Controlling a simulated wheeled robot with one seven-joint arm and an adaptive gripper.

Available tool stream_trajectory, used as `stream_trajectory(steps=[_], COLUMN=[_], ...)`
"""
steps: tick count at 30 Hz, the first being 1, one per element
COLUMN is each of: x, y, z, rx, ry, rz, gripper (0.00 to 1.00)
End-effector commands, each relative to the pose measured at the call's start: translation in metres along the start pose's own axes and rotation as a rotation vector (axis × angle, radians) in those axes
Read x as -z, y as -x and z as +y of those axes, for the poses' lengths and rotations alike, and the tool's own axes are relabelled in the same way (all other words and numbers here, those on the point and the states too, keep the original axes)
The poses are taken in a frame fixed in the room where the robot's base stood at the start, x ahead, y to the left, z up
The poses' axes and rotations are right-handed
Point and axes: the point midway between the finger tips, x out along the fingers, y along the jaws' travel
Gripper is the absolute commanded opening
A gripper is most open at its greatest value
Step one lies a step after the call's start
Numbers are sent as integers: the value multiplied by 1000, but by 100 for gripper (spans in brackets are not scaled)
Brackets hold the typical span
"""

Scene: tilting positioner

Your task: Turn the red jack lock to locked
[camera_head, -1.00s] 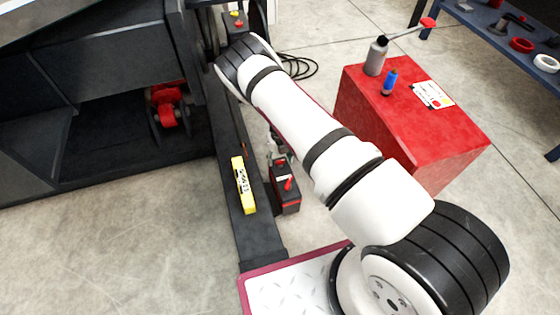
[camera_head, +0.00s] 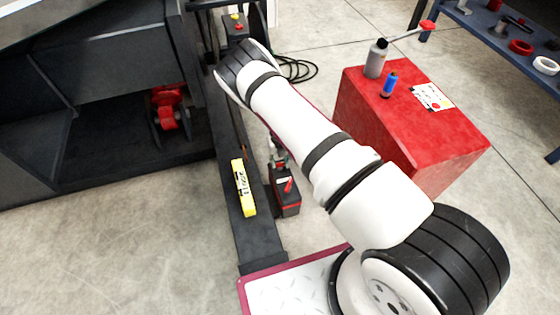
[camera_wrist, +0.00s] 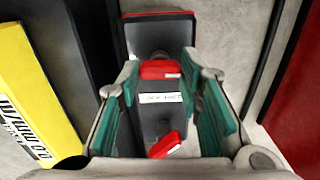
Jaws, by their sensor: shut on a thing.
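The jack lock unit (camera_head: 287,200) is a dark box with red trim, standing on the floor beside the dark beam. In the wrist view its dark top carries a white label (camera_wrist: 160,98) with lettering too blurred to read. A red piece (camera_wrist: 160,69) lies between my fingertips, and a second red lever (camera_wrist: 168,145) lies nearer the camera. My gripper (camera_wrist: 165,72), with teal pads, reaches down over the box and is shut on the red piece. The pad contact is not clearly visible. In the head view my gripper (camera_head: 279,158) is partly hidden by my arm.
A yellow labelled bar (camera_head: 243,188) lies on the dark beam (camera_head: 246,228) left of the box. A red cabinet (camera_head: 430,135) with bottles stands to the right. The dark positioner frame (camera_head: 100,60) fills the left. Cable coils (camera_head: 300,68) lie behind.

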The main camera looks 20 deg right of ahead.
Motion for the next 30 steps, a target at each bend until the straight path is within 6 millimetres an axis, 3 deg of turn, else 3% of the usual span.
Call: stream_trajectory(steps=[30], x=[-1], y=[0], z=[0], rx=[1], ry=[-890], rz=[-2], gripper=[5])
